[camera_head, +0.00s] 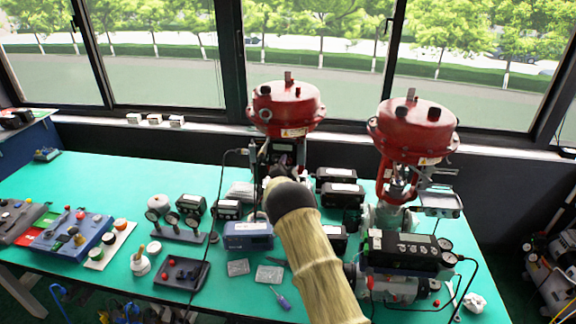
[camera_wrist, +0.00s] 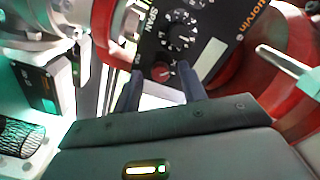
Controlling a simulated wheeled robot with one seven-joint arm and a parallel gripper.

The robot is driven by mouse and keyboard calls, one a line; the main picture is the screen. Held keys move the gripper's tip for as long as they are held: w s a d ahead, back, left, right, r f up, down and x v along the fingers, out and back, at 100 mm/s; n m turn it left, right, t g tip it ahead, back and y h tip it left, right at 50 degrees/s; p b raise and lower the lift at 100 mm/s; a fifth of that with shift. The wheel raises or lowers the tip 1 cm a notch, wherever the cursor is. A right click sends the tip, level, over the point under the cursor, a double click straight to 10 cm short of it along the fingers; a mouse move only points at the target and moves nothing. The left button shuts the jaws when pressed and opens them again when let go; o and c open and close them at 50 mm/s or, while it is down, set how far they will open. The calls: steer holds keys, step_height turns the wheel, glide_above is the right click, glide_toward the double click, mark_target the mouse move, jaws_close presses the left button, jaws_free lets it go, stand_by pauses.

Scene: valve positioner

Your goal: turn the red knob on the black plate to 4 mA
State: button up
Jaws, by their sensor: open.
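The red knob's pointer is too small to read. My gripper (camera_wrist: 160,77) is open, with its two dark fingers on either side of the red knob in the picture. I cannot tell whether they touch it. In the head view my arm covers my gripper, and the red knob cannot be made out.
Red metalwork (camera_wrist: 292,50) of a valve lies close on the right in the wrist view. In the head view two red-topped valves (camera_head: 287,107) (camera_head: 413,130) stand at the back of the green table (camera_head: 100,180). Gauges and boxes crowd its middle; a screwdriver (camera_head: 282,299) lies in front.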

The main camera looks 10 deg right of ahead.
jaws_close()
